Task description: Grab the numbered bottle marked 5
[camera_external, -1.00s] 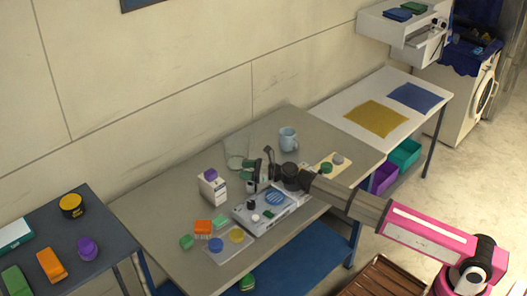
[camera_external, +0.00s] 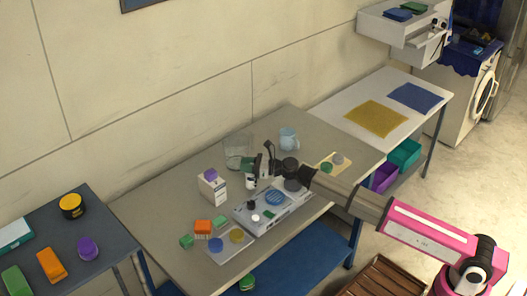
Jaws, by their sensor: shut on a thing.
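My gripper (camera_external: 257,172) is over the grey table (camera_external: 165,215), above the back edge of a pale panel (camera_external: 262,226) with round parts on it. It is shut on a small white bottle (camera_external: 250,183), which shows just below the fingers. The fingers and wrist hide much of it, and no number can be read at this size. I cannot tell whether the bottle touches the table. A white carton with a purple top (camera_external: 212,188) stands to the left of my gripper.
A clear glass container (camera_external: 237,152) and a light blue mug (camera_external: 288,139) stand behind my gripper. Orange (camera_external: 202,227) and green (camera_external: 186,241) blocks lie at the front left. The table's left part is clear.

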